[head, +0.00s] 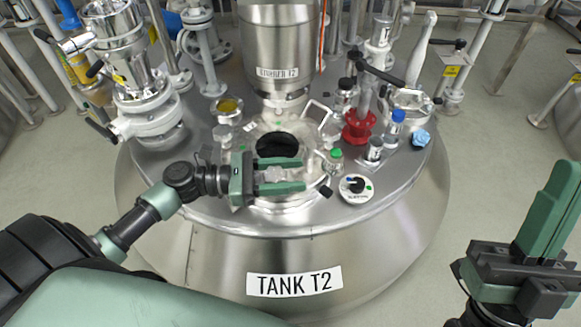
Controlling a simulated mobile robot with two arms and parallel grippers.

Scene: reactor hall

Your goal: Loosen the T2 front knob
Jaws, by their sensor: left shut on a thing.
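Tank T2 (330,262) stands in front of me, with a round glass hatch (290,205) on its top. My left gripper (283,175) reaches in from the left, low over the front of this hatch. It is shut on a small greenish knob (271,174), apparently the front knob, mostly hidden between the fingers. Another green-topped knob (336,154) stands at the right of the hatch. My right gripper (553,212) is raised at the right edge, away from the tank; its finger gap is unclear.
A steel hopper (276,50) hangs over the hatch from behind. A steel valve assembly (140,80) rises at the left. The floor at right is clear.

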